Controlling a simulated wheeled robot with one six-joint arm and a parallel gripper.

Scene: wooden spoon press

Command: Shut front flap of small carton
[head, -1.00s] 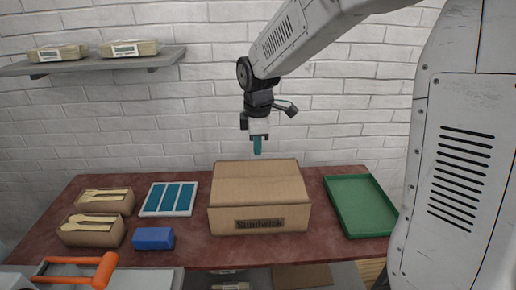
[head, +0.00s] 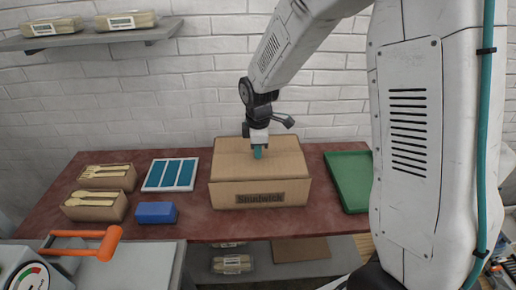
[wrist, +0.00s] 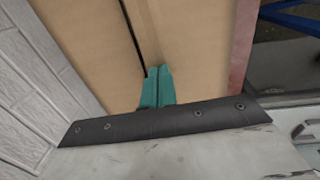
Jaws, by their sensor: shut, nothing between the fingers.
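The small cardboard carton (head: 232,193) stands on the red table with its label facing me. Its top panels lie about level. In the wrist view, a thin dark gap runs between the back panel (wrist: 88,50) and the front flap (wrist: 200,40). The front flap lies nearly flat over the top; whether it is fully down, I cannot tell. My gripper (head: 258,153) is shut and empty, pointing down at the middle of the carton's top. In the wrist view, its teal fingertips (wrist: 157,80) are at or just above the panels beside the gap; contact is unclear.
A green tray (head: 350,196) lies right of the carton. A white tray with blue strips (head: 147,186), a blue block (head: 155,212) and boxes of wooden cutlery (head: 95,210) are to the left. A brick wall (head: 190,100) rises behind the table. An orange-handled device (head: 104,246) is at front left.

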